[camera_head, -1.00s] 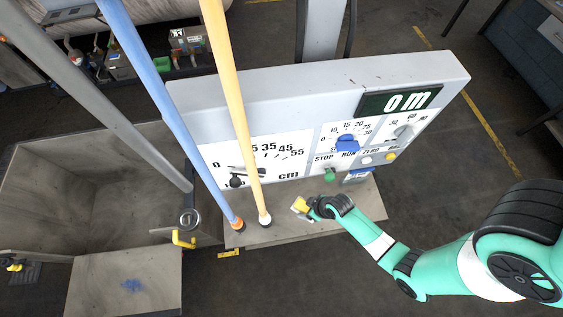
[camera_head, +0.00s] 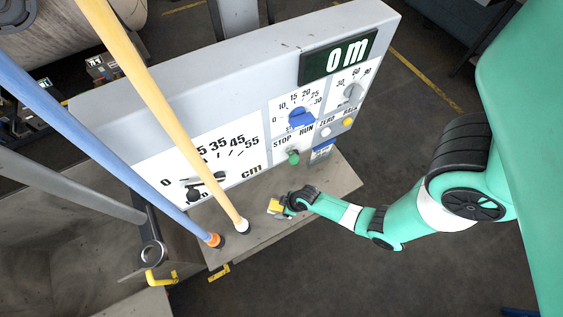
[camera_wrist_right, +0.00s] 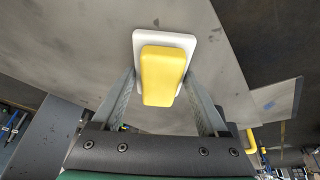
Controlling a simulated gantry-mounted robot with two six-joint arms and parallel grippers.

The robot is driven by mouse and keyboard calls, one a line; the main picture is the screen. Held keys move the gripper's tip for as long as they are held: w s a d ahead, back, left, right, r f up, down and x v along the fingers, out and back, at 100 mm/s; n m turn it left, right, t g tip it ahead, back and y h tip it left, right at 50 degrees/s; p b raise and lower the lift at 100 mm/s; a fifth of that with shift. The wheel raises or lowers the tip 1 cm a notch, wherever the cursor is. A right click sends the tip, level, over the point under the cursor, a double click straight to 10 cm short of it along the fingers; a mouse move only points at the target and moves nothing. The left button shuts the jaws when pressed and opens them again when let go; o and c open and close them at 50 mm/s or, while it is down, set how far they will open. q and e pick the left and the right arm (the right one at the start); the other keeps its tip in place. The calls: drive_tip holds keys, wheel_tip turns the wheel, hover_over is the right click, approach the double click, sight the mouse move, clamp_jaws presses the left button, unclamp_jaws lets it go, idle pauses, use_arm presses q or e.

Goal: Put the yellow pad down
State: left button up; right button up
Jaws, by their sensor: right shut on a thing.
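The yellow pad (camera_wrist_right: 162,77) has a white backing and shows large in the right wrist view, between the two fingers of my right gripper (camera_wrist_right: 160,95). The gripper is shut on it. In the head view the small yellow pad (camera_head: 274,206) is at the tip of my right gripper (camera_head: 284,205), over the grey shelf in front of the control panel. I cannot tell whether the pad touches the shelf. My left gripper is not in view.
The grey shelf (camera_head: 330,185) has free room right of the pad. The control panel (camera_head: 250,95) with dials and buttons stands behind it. A yellow-orange pole (camera_head: 160,100), a blue pole (camera_head: 100,140) and a grey pole (camera_head: 70,190) rise at the left.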

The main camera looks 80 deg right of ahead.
drive_tip(key=shift+f, duration=0.1)
drive_tip(key=shift+f, duration=0.15)
drive_tip(key=o, duration=1.2)
